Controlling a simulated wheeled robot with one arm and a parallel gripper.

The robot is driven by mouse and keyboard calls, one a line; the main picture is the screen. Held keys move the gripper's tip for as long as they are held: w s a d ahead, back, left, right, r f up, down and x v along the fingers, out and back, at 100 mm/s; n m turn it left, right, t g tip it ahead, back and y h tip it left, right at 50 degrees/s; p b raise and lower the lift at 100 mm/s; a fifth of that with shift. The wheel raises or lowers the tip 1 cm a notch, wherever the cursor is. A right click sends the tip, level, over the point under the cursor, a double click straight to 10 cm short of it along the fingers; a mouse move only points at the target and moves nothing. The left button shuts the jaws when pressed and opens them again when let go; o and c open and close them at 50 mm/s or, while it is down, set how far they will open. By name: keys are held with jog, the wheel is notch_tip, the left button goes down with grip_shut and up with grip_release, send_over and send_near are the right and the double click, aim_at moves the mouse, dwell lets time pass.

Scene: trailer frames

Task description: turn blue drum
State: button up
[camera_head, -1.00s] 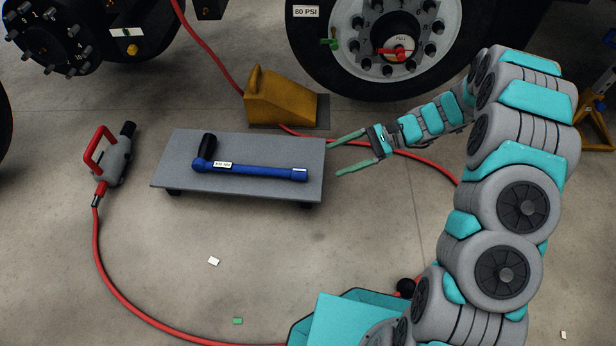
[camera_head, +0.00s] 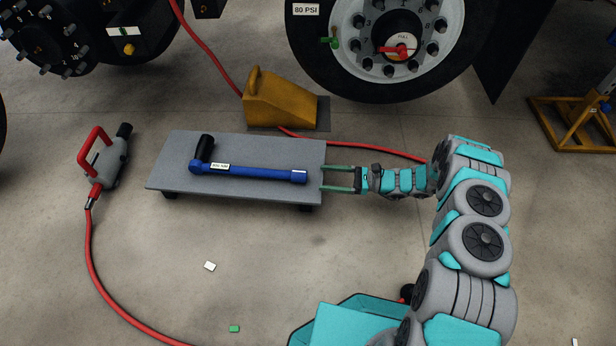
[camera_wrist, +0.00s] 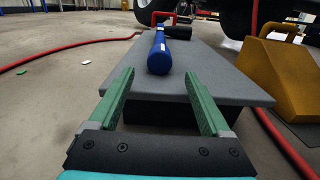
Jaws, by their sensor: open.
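A blue bar-shaped tool (camera_head: 250,173) with an upright black handle at its left end lies on a low grey board. Its rounded blue right end (camera_head: 299,177) faces my gripper and is the only drum-like blue part I can make out. My gripper (camera_head: 323,178) is open and empty at the board's right edge, with its green fingers pointing left, apart from the tool. In the wrist view, the blue end (camera_wrist: 160,58) lies ahead, centred between the open fingers (camera_wrist: 159,73). The tool's far part is foreshortened there.
The grey board (camera_head: 235,145) stands low on the floor. A yellow wedge (camera_head: 280,103) and a truck wheel (camera_head: 400,50) are behind it. A red hose (camera_head: 105,295) runs around it from a grey tool with a red handle (camera_head: 100,155). The front floor is mostly clear.

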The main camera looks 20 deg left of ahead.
aim_at(307, 177)
jog(key=a, duration=0.4)
jog(key=s+a, duration=0.1)
jog(key=a, duration=0.1)
jog(key=shift+a+b, duration=0.25)
jog(key=shift+b, duration=0.05)
jog(key=shift+c, duration=0.4)
grip_shut()
jog(key=shift+m, duration=1.3)
jog(key=shift+o, duration=0.4)
grip_release()
